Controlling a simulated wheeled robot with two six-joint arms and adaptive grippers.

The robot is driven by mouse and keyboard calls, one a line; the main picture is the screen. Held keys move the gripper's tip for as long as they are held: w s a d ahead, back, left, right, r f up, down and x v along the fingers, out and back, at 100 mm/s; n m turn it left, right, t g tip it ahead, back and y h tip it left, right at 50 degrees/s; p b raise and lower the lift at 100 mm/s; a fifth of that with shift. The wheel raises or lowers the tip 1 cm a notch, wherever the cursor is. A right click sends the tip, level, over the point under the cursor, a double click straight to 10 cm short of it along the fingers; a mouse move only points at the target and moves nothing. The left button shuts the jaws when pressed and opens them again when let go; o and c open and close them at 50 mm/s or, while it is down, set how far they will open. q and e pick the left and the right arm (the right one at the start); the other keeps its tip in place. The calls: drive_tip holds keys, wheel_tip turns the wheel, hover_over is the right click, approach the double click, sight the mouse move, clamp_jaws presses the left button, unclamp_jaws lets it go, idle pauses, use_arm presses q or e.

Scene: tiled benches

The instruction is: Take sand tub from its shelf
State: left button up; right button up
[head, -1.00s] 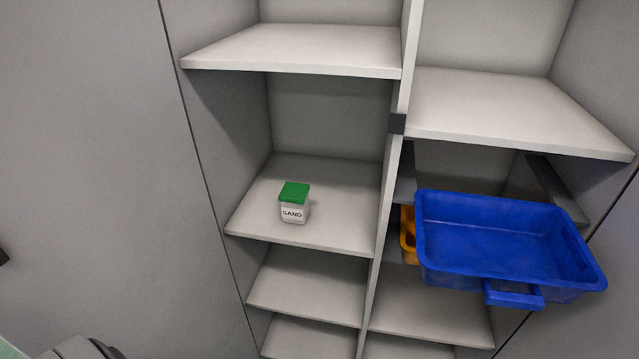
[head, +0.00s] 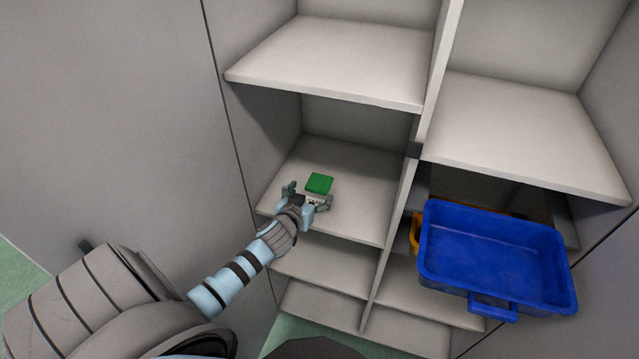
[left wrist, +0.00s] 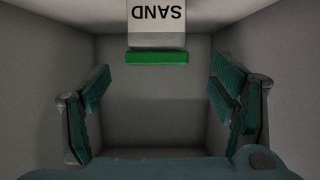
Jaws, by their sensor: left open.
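The sand tub (head: 319,185) is a small white tub with a green lid, upright on a middle shelf (head: 362,205) of the left column. My left gripper (head: 308,198) is open at the front of this shelf, with its fingers at the near side of the tub and spread to either side. The gripper hides the lower part of the tub. In the left wrist view the tub (left wrist: 157,25) appears upside down at the top centre, between the two open fingers (left wrist: 168,100) and apart from both. My right gripper is not in view.
A blue bin (head: 495,255) juts out of the right column, with a yellow bin (head: 416,230) partly hidden behind it. An upright divider (head: 395,220) stands right of the tub. The shelf above (head: 335,60) is empty.

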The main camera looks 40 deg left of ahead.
sight(314, 194)
use_arm(q)
drive_tip(key=shift+w+a+f+b, duration=0.25)
drive_tip(key=shift+w+f+b, duration=0.1)
drive_tip(key=shift+w+f, duration=0.25)
drive_tip(key=shift+w+a+f+b, duration=0.2)
drive_tip(key=shift+w+f+b, duration=0.1)
drive_tip(key=shift+w+f, duration=0.3)
drive_tip(key=b+x, duration=0.2)
drive_tip(key=f+b+x, duration=0.1)
drive_tip(key=b+x, duration=0.1)
drive_tip(key=b, duration=0.1)
drive_tip(key=shift+w+d+f, duration=0.1)
drive_tip(key=shift+w+d, duration=0.05)
drive_tip(key=shift+w, duration=0.25)
drive_tip(key=shift+r, duration=0.2)
drive_tip(key=shift+c, duration=0.4)
drive_tip(key=c, duration=1.3)
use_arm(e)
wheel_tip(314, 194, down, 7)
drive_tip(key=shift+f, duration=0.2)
